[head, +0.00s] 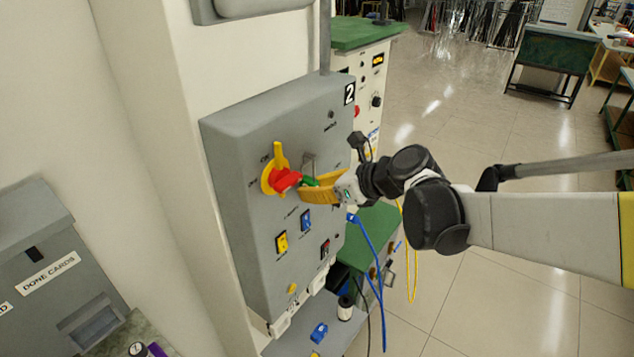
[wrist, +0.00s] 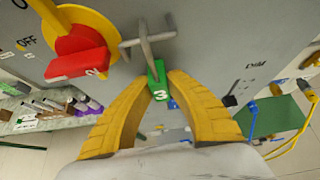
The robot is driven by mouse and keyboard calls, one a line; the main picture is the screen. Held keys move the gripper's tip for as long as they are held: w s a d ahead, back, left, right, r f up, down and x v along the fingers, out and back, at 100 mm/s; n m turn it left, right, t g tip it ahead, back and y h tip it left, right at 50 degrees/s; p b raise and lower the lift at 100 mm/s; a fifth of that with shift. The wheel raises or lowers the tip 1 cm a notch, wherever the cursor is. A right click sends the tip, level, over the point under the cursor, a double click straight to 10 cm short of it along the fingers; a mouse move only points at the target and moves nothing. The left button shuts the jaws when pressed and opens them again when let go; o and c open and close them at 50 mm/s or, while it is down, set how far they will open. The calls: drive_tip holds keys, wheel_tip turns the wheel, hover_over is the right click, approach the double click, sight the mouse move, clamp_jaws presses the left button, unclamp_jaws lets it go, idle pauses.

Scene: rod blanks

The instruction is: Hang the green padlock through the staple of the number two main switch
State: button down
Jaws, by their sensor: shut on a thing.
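My gripper (head: 312,185) has yellow fingers and is shut on the green padlock (wrist: 157,80), which bears a "3". It also shows as a small green patch in the head view (head: 310,181). In the wrist view the padlock is between the fingertips, and a grey metal loop crosses a grey bar at the staple (wrist: 147,38). I cannot tell whether the shackle passes through the staple. The staple (head: 308,160) is on the grey box marked 2 (head: 235,140). Just left is the main switch, with a yellow disc (wrist: 85,32) and red handle (wrist: 78,65).
Below the switch, the panel carries a yellow fitting (head: 281,242) and a blue fitting (head: 306,219). A blue cable (head: 368,250) hangs to the right. A grey "DONE CARDS" box (head: 45,265) is at left. The floor at right is open.

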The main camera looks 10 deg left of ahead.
drive_tip(key=c, duration=1.3)
unclamp_jaws()
drive_tip(key=shift+c, duration=0.2)
drive_tip(key=v, duration=1.1)
drive_tip(key=s+d+f+n+t+h+b, duration=0.1)
drive_tip(key=s+d+f+n+h+b, duration=0.2)
drive_tip(key=s+d+f+n+b, duration=0.2)
drive_tip(key=s+d+f+n+t+h+b, duration=0.1)
drive_tip(key=s+d+f+n+h+b, duration=0.3)
drive_tip(key=d+f+n+b, duration=0.5)
drive_tip(key=s+d+f+n+h+b, duration=0.3)
drive_tip(key=s+d+f+n+b, duration=0.4)
drive_tip(key=d+f, duration=0.4)
wheel_tip(320, 180, down, 4)
drive_tip(key=shift+s+d+f+n+t+h, duration=0.3)
drive_tip(key=shift+d+n+t+h, duration=0.1)
drive_tip(key=shift+n, duration=0.3)
